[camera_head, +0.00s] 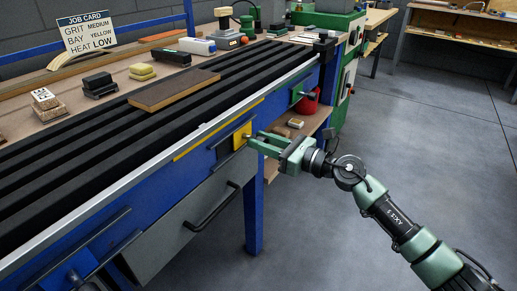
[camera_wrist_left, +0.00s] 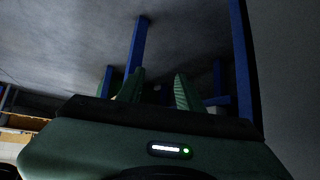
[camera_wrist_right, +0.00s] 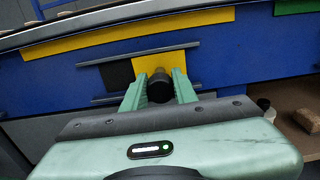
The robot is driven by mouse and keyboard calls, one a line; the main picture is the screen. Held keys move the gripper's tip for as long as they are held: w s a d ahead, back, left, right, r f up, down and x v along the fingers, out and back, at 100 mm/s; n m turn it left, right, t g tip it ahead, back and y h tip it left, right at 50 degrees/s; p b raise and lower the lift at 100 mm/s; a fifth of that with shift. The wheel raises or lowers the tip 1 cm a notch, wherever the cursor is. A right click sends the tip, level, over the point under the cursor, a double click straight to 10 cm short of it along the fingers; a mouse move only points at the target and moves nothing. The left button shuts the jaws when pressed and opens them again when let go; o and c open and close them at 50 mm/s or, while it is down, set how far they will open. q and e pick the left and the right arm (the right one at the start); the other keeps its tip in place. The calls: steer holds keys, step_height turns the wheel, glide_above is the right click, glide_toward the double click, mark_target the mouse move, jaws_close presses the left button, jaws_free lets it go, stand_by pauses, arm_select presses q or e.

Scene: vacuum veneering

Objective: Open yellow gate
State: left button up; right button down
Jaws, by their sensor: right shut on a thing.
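The yellow gate (camera_head: 242,135) is a small plate between two rails on the blue front of the bench, below a yellow strip (camera_head: 218,129). It also shows in the right wrist view (camera_wrist_right: 185,66), with a dark opening (camera_wrist_right: 117,74) bare to its left. My right gripper (camera_head: 254,142) is shut on the gate's black knob (camera_wrist_right: 160,84), which sits between its fingertips. My left gripper (camera_wrist_left: 155,90) shows only in its own wrist view, fingers apart and empty, with floor and blue legs beyond.
A green gate (camera_head: 297,93) is farther right along the front. A grey drawer (camera_head: 180,228) with a black handle sits below. A job card (camera_head: 86,32) reads grit medium, bay yellow, heat low. A brown board (camera_head: 174,89) lies on the black ribs. The floor at right is clear.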

steer(key=c, duration=1.1)
jaws_free()
arm_select(q)
steer(key=shift+s+a+f+g, duration=0.15)
steer(key=shift+s+f+g, duration=0.2)
steer(key=shift+s, duration=0.1)
arm_select(e)
steer(key=v, duration=0.7)
steer(key=shift+s+d, duration=0.2)
steer(key=shift+d, duration=0.15)
